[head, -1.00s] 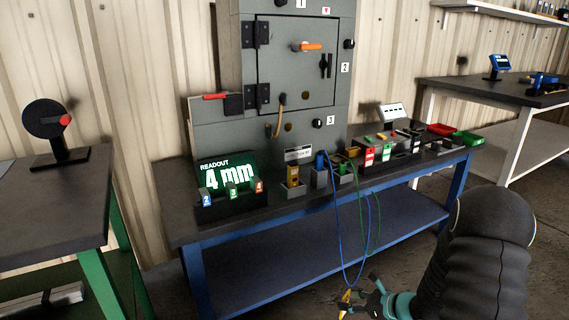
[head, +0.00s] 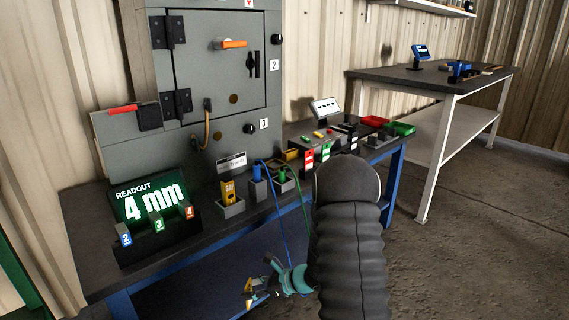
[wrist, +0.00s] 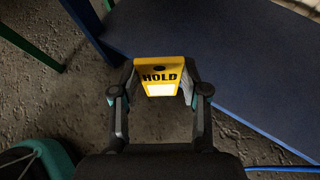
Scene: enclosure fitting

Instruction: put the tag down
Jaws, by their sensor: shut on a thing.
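The yellow tag (wrist: 160,75) reads HOLD and has a white patch. My gripper (wrist: 159,88) is shut on it, with one finger at each side, in the wrist view. In the head view, my gripper (head: 262,285) is low in front of the blue bench, below its top, and the tag (head: 248,288) shows small and partly hidden at the fingers. The wrist view shows the floor and the blue lower shelf beyond the tag.
On the bench stand a readout (head: 150,204) showing 4 mm, a holder with a yellow item (head: 229,191), and several coloured parts. Blue and green cables hang off the front edge near my arm. A grey cabinet (head: 220,80) stands behind. Floor (head: 470,260) is clear at right.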

